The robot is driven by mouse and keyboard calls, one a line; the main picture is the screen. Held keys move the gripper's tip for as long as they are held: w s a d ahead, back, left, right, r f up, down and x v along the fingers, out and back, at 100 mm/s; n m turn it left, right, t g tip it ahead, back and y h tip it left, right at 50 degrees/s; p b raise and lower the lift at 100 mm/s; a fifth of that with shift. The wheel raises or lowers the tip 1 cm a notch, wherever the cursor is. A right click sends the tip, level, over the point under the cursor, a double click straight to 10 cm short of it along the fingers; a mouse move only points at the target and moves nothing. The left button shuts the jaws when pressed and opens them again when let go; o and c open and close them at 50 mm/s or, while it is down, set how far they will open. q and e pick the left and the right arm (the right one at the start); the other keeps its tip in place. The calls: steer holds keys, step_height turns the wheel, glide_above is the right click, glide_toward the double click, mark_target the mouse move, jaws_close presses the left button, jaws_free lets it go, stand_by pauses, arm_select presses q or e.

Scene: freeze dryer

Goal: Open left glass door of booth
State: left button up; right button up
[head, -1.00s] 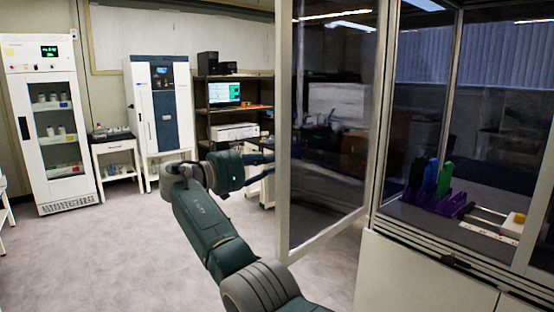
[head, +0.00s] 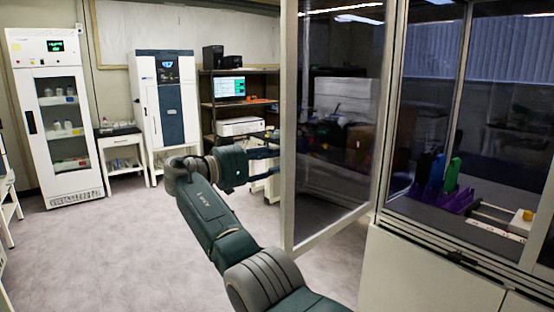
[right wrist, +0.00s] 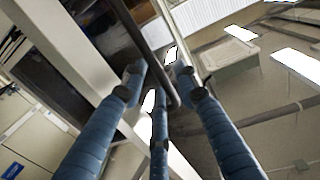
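The left glass door (head: 340,110) of the booth stands swung out from the booth's front post, its pale frame upright in the head view. Whether the fingers touch the bar is unclear. My left gripper is not in view.
The booth (head: 430,270) stands at the right, with a purple rack (head: 455,200) of coloured items inside. A white glass-fronted cabinet (head: 70,190), a blue-and-white unit (head: 168,95) and a shelf with a monitor (head: 229,87) line the back. The floor (head: 110,250) at left is clear.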

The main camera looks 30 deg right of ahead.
steer(key=a, duration=0.7)
steer(key=shift+f, duration=0.15)
